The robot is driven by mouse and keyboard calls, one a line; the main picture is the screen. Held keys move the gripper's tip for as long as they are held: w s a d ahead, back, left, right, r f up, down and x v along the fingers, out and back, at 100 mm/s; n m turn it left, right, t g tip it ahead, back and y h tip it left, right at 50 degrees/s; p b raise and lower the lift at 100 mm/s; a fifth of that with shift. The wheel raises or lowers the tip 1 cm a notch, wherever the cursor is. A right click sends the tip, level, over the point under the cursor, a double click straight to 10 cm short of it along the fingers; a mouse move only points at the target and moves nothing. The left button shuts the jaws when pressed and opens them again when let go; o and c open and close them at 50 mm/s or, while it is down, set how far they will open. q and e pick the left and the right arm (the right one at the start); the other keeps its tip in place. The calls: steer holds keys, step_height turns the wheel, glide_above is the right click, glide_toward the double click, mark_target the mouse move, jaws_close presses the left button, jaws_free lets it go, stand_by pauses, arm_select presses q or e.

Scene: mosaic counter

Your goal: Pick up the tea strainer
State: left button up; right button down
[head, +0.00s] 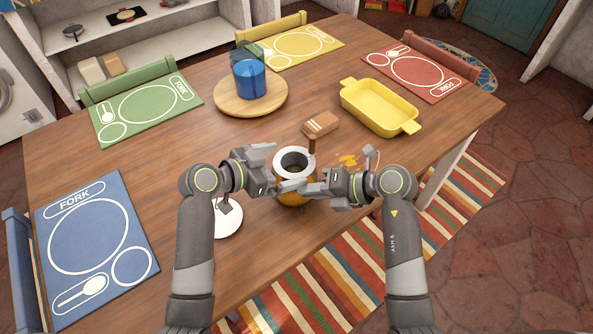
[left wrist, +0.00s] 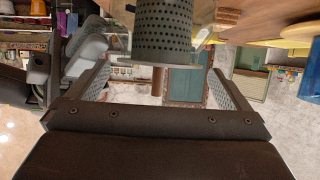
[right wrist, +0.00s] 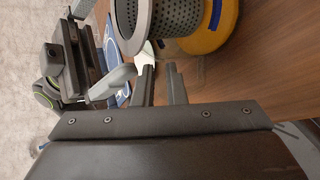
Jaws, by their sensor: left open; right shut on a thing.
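The tea strainer (head: 294,160) is a grey perforated cylinder with a wide pale rim. It stands upright at the orange pot (head: 291,199), near the table's front edge. Much of its perforated side shows in the left wrist view (left wrist: 163,32) and in the right wrist view (right wrist: 188,15). My left gripper (head: 284,186) is open beside the strainer, with the rim in front of its spread fingers. My right gripper (head: 314,187) has its fingers nearly together, close to the strainer and pot. It is shut on the strainer, though the contact itself is hard to see.
A yellow baking dish (head: 380,107) stands behind right, and a round board (head: 228,103) with a blue cup (head: 249,78) behind left. A white saucer (head: 228,222) is beside my left arm. The table's left middle is clear.

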arm_select(q)
steer(key=shift+x, duration=1.25)
arm_select(e)
steer(key=shift+d+f, duration=0.1)
steer(key=shift+f, duration=0.15)
arm_select(q)
steer(key=c, duration=1.1)
step_height(320, 180, up, 10)
arm_select(e)
steer(key=c, duration=1.4)
jaws_free()
steer(key=shift+w, duration=0.1)
steer(key=shift+r, duration=0.15)
